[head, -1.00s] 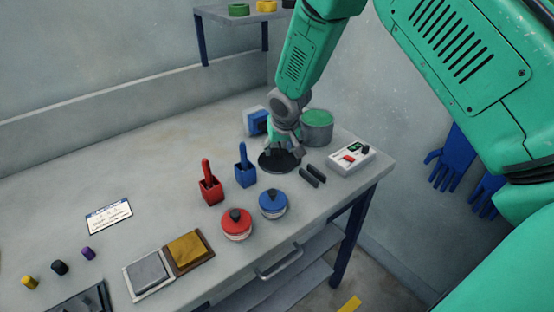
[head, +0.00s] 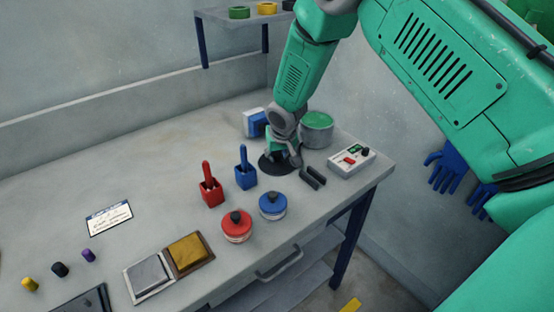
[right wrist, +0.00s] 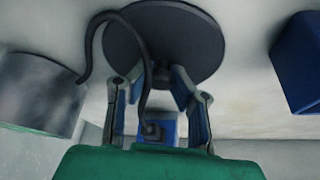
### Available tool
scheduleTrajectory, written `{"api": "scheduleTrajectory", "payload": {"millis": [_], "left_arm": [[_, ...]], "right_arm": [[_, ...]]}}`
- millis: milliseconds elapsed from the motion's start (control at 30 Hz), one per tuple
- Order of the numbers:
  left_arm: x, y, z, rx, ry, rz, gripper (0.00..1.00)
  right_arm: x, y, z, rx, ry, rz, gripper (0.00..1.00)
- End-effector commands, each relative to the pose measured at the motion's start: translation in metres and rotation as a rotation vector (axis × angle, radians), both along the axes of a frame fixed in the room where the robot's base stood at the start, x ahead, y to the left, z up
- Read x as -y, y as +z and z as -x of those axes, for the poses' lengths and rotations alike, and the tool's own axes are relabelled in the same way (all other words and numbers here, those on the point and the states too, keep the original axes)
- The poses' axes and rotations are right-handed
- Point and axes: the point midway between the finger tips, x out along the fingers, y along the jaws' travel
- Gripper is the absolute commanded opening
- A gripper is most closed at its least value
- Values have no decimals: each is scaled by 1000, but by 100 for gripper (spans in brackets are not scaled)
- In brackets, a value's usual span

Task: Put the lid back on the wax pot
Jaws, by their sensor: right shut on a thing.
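The dark round lid (head: 267,167) is at the back right of the bench, just left of the wax pot (head: 318,132), a grey cylinder with a green top. My right gripper (head: 288,161) is over the lid. In the right wrist view the gripper (right wrist: 160,85) is shut on the knob of the lid (right wrist: 200,35), one finger each side. Whether the lid touches the bench cannot be told. The grey side of the wax pot (right wrist: 38,95) shows at the left there, apart from the lid. My left gripper is not in view.
Two black bars (head: 313,177) and a control box (head: 352,162) lie right of the lid. A blue-and-white box (head: 255,122) is behind.

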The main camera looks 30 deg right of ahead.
Motion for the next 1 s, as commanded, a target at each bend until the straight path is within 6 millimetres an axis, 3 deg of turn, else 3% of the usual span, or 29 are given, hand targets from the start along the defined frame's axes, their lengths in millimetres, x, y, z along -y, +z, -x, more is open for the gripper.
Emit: {"api": "scheduleTrajectory", "payload": {"millis": [167,400,633,767,1000], "left_arm": [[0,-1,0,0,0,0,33],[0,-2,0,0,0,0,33],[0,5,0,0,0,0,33],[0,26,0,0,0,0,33],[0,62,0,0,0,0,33]], "right_arm": [[0,20,-1,3,-1,0,0],[0,69,0,6,-1,-2,0],[9,103,-6,2,2,-7,0],[39,122,-19,3,12,-22,0],[124,144,-34,6,16,-18,0]]}}
